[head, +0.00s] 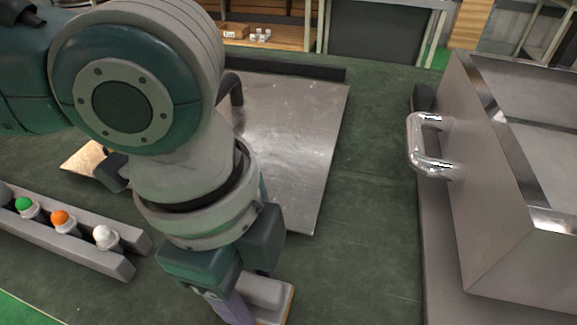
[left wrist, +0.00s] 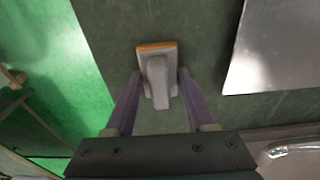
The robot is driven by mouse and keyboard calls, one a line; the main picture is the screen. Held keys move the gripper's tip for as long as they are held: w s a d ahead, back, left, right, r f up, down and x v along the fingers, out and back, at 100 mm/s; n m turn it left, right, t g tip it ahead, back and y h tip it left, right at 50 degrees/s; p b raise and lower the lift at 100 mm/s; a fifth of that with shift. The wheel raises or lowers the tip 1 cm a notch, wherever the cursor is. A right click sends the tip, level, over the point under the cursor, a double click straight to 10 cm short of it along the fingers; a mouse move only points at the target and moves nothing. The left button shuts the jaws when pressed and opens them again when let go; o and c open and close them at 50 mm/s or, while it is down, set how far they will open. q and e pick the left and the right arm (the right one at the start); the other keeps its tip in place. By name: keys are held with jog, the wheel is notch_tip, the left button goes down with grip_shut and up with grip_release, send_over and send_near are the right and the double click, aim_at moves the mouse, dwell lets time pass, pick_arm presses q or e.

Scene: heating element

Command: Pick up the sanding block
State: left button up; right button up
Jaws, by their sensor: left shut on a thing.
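The sanding block (head: 268,293) has a grey handle on a flat base with an orange-tan edge. It is at the bottom of the head view, partly covered by my left gripper (head: 236,305). In the left wrist view the sanding block (left wrist: 157,68) is between the purple fingers of my left gripper (left wrist: 159,82), which are shut on its handle. The block is over the dark green work surface; I cannot tell whether its base touches it. My right gripper is not in view.
A flat metal plate (head: 300,130) lies behind the gripper. A steel box (head: 500,200) with a shiny handle (head: 428,150) stands at the right. A grey rail (head: 90,245) with green, orange and white knobs is at the left. Green surface is clear between plate and box.

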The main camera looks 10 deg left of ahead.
aim_at(250, 283)
pick_arm(q)
grip_shut()
notch_tip(250, 283, up, 20)
jog(key=p, duration=0.4)
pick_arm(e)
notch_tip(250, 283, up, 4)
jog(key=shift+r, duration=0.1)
